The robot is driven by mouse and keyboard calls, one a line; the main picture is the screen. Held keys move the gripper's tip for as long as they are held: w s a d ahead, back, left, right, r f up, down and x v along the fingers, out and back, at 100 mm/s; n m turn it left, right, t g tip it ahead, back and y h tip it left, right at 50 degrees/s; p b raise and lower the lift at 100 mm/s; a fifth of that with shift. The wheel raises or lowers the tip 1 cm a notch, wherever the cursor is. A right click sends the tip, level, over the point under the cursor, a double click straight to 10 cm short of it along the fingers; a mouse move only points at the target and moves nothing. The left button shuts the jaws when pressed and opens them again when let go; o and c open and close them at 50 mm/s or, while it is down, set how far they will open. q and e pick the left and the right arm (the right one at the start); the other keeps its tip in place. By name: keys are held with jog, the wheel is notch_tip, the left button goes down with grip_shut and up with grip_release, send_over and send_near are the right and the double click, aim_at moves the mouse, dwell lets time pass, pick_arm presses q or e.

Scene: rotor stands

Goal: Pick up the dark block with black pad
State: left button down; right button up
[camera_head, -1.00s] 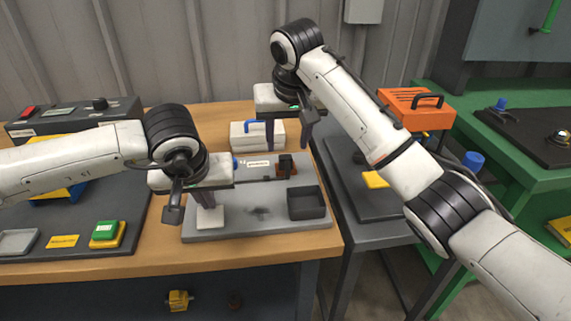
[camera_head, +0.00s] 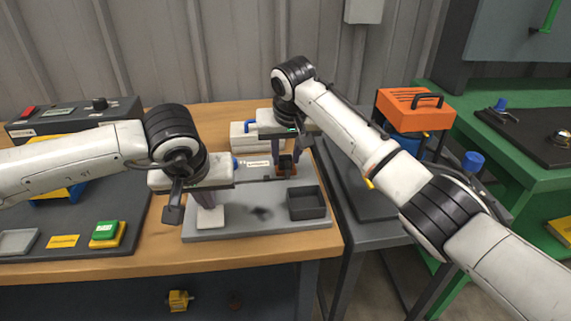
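The dark block with a black pad (camera_head: 286,168) is small, with reddish-brown parts. It sits on the back right of the grey stand (camera_head: 235,233), behind the dark open bin (camera_head: 306,203). My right gripper (camera_head: 288,157) is open and points down at the block, with one finger on each side in the picture. I cannot tell whether the fingertips are level with the block or still above it. My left gripper (camera_head: 191,213) is open and empty over the left part of the stand, near a white block (camera_head: 210,219).
A white box with a blue handle (camera_head: 240,138) stands behind the stand. A labelled white part with a blue end (camera_head: 258,163) lies left of the dark block. The orange toolbox (camera_head: 413,108) is to the right. A green button box (camera_head: 106,230) is at left.

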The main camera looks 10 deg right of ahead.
jog(key=c, duration=0.6)
notch_tip(320, 180, up, 10)
jog(key=shift+r, duration=0.1)
